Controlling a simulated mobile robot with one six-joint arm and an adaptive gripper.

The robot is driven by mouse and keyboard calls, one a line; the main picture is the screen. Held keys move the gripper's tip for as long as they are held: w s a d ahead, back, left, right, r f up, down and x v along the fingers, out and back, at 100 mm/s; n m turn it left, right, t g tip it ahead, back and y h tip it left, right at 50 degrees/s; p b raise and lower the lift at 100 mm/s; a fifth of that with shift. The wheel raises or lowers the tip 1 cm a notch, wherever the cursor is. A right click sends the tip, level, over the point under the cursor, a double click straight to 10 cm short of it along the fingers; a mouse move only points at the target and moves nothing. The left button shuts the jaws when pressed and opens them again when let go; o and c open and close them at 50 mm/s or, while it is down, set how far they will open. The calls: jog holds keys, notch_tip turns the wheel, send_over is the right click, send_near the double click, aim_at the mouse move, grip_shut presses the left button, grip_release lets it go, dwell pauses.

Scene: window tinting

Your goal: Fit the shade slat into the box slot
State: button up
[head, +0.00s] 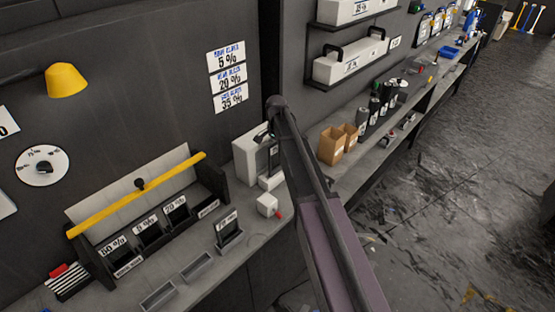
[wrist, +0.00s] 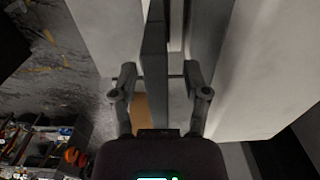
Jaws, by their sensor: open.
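A black box (head: 103,272) with a row of compartments stands on the bench at left, holding several dark slats with percent labels. A labelled dark slat (head: 229,229) stands upright in a small holder in front of it. My gripper (head: 264,135) is by the white box unit (head: 246,157), where another dark panel (head: 273,157) stands; my arm partly hides this spot. In the wrist view my gripper (wrist: 160,78) is open, its fingers on either side of an upright dark grey panel (wrist: 154,62). Whether this panel is the shade slat, I cannot tell.
A yellow bar (head: 138,194) lies over the black box. Empty grey trays (head: 158,297) lie in front. A small white block (head: 267,204) sits near the bench edge. Brown cartons (head: 332,145) and dark bottles (head: 363,122) stand right of my arm. Shelves hang above.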

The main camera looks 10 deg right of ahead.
dwell(0.3)
grip_shut()
jog(key=shift+r, duration=0.1)
notch_tip(320, 180, up, 3)
jog(key=p, duration=0.3)
jog(key=shift+r+p, duration=0.15)
jog(key=shift+p, duration=0.15)
jog(key=shift+s+r, duration=0.2)
jog(key=shift+r, duration=0.05)
jog(key=s+r+p, duration=0.1)
jog(key=s, duration=1.4)
jog(key=shift+s+a, duration=0.2)
jog(key=shift+s, duration=0.1)
